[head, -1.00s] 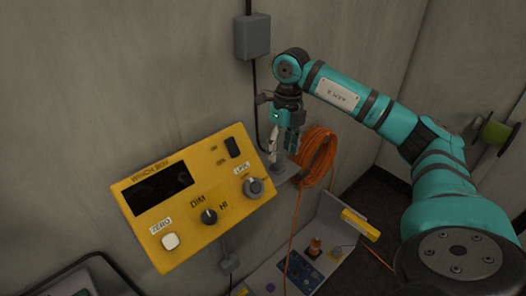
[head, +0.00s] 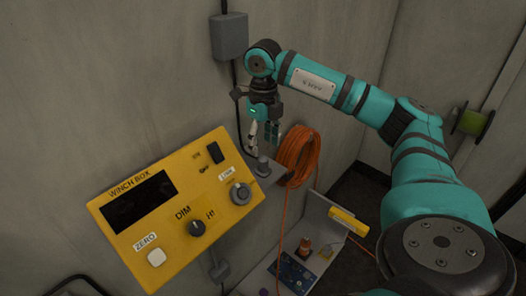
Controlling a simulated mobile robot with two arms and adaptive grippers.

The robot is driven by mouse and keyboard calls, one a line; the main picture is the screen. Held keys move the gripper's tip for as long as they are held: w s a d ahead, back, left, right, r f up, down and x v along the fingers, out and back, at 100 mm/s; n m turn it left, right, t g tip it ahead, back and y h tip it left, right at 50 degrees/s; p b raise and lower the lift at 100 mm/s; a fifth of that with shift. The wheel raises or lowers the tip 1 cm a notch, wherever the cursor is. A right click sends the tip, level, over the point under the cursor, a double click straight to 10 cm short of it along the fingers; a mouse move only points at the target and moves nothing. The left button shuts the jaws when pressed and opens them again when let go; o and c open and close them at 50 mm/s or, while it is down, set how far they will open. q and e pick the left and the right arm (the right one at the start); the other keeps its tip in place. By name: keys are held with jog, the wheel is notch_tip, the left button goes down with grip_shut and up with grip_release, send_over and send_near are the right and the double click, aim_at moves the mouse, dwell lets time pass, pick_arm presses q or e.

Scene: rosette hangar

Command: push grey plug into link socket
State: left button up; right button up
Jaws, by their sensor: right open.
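The yellow winch box (head: 181,210) is on the wall. Its link socket (head: 241,194) is a round grey fitting under the LINK label at the right side. The grey plug (head: 263,164) appears to stand upright on a small grey bracket (head: 277,176) just right of the box. My right gripper (head: 265,145) is open above the plug, its fingers pointing down with the tips a little over it. Nothing is between the fingers. My left gripper is out of view.
A coil of orange cable (head: 298,157) hangs close to the right of the bracket. A grey wall box (head: 230,37) with a black cable is above. A grey open case (head: 320,222) with a blue panel is below.

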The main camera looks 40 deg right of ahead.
aim_at(263, 158)
notch_tip(263, 158, down, 6)
jog(key=b, duration=0.4)
jog(key=shift+f, duration=0.65)
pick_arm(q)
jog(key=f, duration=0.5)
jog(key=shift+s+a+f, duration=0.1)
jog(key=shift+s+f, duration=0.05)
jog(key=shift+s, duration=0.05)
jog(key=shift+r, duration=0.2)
pick_arm(e)
grip_shut()
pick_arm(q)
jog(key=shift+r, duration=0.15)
pick_arm(e)
jog(key=shift+r, duration=0.2)
jog(key=shift+r+p, duration=2.3)
jog(key=shift+r, duration=0.55)
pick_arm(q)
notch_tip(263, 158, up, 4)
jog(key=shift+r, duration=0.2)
